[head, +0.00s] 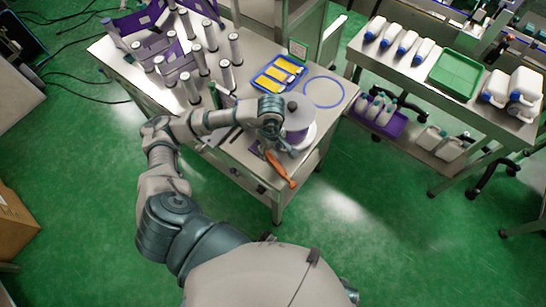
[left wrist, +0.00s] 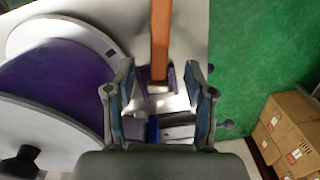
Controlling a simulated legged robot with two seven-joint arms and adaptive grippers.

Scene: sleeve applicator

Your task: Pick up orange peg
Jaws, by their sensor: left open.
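The orange peg (head: 281,170) slants near the front right corner of the metal table, beside a white spool. In the left wrist view the orange peg (left wrist: 160,40) runs from the top edge down toward the gap between my fingers. Its lower end is near a small purple piece (left wrist: 160,78). My left gripper (left wrist: 161,105) is open, with a finger on each side below that end, and I see no grip on the peg. In the head view my left gripper (head: 275,135) is over the table by the spool, its fingertips partly hidden. My right gripper is not in view.
The white and purple spool (head: 299,122) stands close to the gripper; it also fills the left of the wrist view (left wrist: 55,80). Several metal cylinders (head: 235,48), a blue tray (head: 279,75) and a blue ring (head: 324,92) are on the table (head: 335,115). Cardboard boxes (left wrist: 290,130) show right.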

